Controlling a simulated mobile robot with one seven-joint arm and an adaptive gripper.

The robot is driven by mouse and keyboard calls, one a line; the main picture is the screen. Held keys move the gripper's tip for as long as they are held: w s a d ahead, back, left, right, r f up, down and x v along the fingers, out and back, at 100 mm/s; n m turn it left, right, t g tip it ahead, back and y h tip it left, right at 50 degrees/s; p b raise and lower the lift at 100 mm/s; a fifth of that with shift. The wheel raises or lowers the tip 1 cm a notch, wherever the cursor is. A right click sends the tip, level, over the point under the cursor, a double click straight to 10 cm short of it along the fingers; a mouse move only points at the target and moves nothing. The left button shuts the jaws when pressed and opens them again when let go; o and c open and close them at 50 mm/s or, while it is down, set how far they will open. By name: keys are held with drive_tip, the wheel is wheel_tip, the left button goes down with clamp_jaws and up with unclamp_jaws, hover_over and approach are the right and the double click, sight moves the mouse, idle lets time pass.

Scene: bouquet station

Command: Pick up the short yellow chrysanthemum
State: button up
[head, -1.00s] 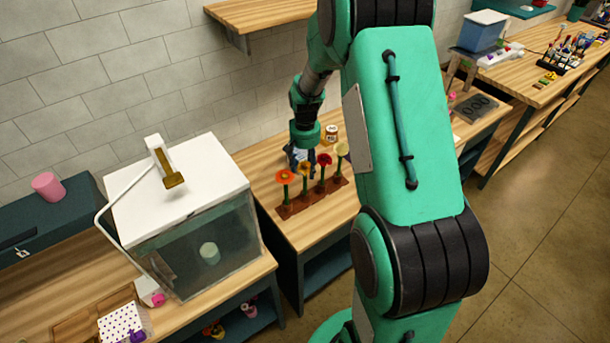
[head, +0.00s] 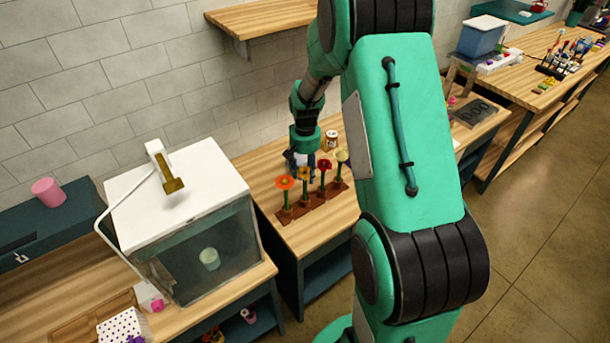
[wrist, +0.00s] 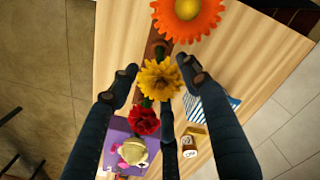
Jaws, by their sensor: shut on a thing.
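The yellow chrysanthemum (wrist: 160,78) is in the middle of the wrist view, between the fingertips of my gripper (wrist: 158,74), which is shut on it. The stem below the bloom is hidden. In the head view the yellow bloom (head: 304,174) is just in front of my gripper (head: 299,162), above the brown flower rack (head: 312,207). An orange flower (head: 285,183) stands to its left; a red flower (head: 325,165) and a pale yellow flower (head: 341,156) stand to its right. I cannot tell whether the held stem is still in its hole.
A striped blue-and-white cloth (wrist: 217,105) and a labelled jar (wrist: 194,140) lie close to the rack, the jar also showing in the head view (head: 331,139). A glass-fronted tank (head: 205,250) stands to the left. The front of the wooden table is clear.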

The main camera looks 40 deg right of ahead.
drive_tip(key=shift+r, duration=0.15)
wheel_tip(320, 180, up, 10)
drive_tip(key=shift+f, duration=0.15)
idle(0.3)
idle(0.5)
